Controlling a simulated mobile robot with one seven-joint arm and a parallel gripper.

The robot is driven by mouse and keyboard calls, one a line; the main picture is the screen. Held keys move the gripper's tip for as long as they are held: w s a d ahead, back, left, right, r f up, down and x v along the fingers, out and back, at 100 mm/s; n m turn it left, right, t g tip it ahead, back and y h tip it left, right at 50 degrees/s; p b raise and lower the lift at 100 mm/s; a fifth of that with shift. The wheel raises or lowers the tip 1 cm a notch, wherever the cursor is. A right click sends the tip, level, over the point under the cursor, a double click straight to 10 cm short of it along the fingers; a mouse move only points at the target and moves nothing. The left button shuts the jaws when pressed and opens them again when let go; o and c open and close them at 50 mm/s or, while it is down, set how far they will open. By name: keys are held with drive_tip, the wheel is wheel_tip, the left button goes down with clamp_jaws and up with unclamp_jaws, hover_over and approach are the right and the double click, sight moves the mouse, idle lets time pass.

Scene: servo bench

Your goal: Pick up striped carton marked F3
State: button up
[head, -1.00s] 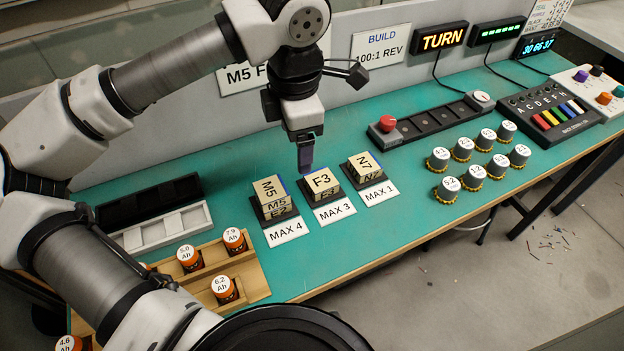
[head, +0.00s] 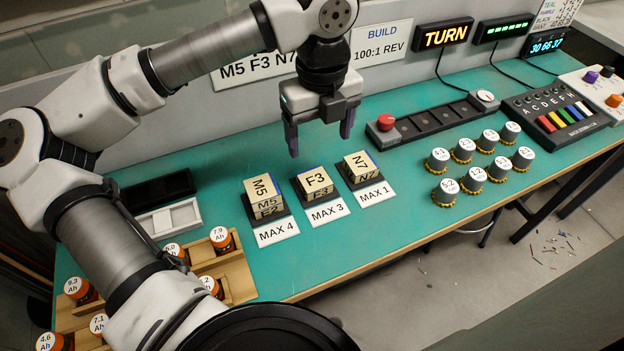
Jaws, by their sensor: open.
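The carton marked F3 (head: 316,179) is a small cream box with a blue stripe along its top edge. It sits on a dark pad (head: 300,196) in the middle of a row of three, behind a card reading MAX 3 (head: 327,212). Another lettered side shows on its front. My gripper (head: 320,144) is above and slightly behind the F3 carton, pointing down. Its two dark fingers are spread apart with nothing between them. It does not touch any carton.
The M5 carton (head: 261,189) stands close on the left and the N7 carton (head: 358,162) close on the right, each on a pad. Battery cells in a wooden rack (head: 240,276) are at the left front.

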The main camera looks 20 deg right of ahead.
drive_tip(key=p, duration=0.1)
hover_over(317, 182)
drive_tip(key=f, duration=0.7)
drive_tip(key=shift+s+d, duration=0.1)
drive_tip(key=shift+s, duration=0.1)
drive_tip(key=shift+w+f+p, duration=0.15)
drive_tip(key=shift+f+p, duration=0.9)
drive_tip(key=shift+f, duration=1.75)
drive_tip(key=c, duration=1.1)
